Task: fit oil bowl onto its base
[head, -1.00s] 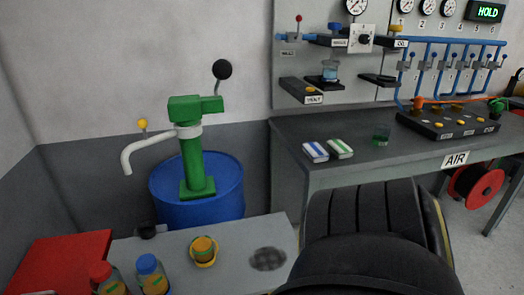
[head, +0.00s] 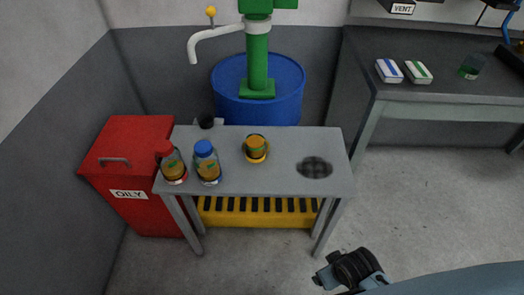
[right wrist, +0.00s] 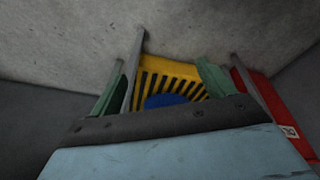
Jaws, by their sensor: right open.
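A small clear cup with green liquid (head: 471,66), which may be the oil bowl, stands on the grey workbench (head: 450,87) at the upper right of the head view. I cannot tell for sure that it is the bowl. Its base is not identifiable in these frames. My right gripper shows in the right wrist view (right wrist: 162,88), with its green fingers apart and nothing between them. In the head view my right arm comes in at the bottom right, low and well away from the cup. My left gripper is not in view.
Floor at right is clear.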

